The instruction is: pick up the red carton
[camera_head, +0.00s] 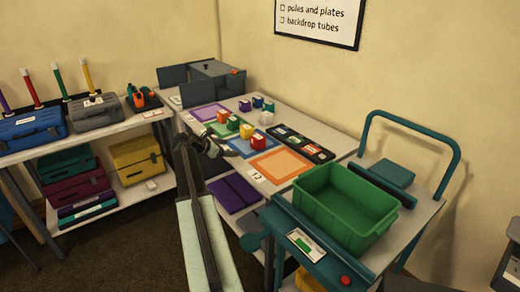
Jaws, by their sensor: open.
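The red carton (258,143) is a small block with a red top. It stands upright on the table (328,116), on the blue-bordered mat (230,148). It is the nearest in a slanting row, with a yellow carton (246,131) just behind and left of it, apart or nearly so. My gripper (229,151) is small and dark in this view, to the left of the red carton, low over the mat. It is open and I see nothing between its fingers. Its exact height and distance from the carton cannot be told.
A green carton (233,122) and an orange carton (222,116) continue the row. Several more cartons stand behind, including a white one (267,118). A dark tray of small items (303,143) lies right of the red carton. The orange mat (280,165) in front is empty. A green crate (340,205) stands at right.

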